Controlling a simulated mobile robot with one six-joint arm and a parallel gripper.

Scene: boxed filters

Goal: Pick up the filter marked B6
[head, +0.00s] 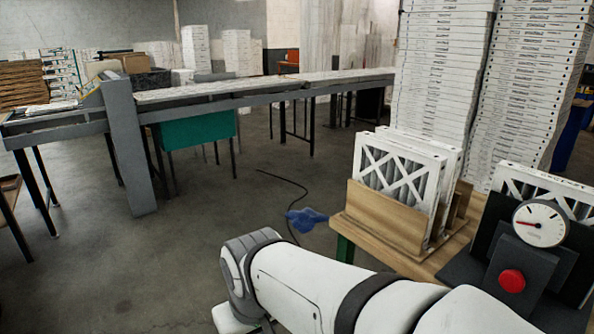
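Filters with white frames and X-shaped bracing stand upright in a wooden rack on a table at the right in the head view. The front filter (397,172) faces me, and another filter (453,167) stands close behind it. A third filter (540,184) stands at the far right, partly hidden behind a gauge. I can read no B6 mark on any of them. My white arm reaches across the lower middle, left of and below the rack. My gripper is out of view, so its state does not show.
The wooden rack (384,217) sits at the table's left end. A dial gauge (540,224) and red button (512,280) stand right of it. Tall box stacks (440,75) rise behind. A blue object (307,218) and a dark cable lie left of the table.

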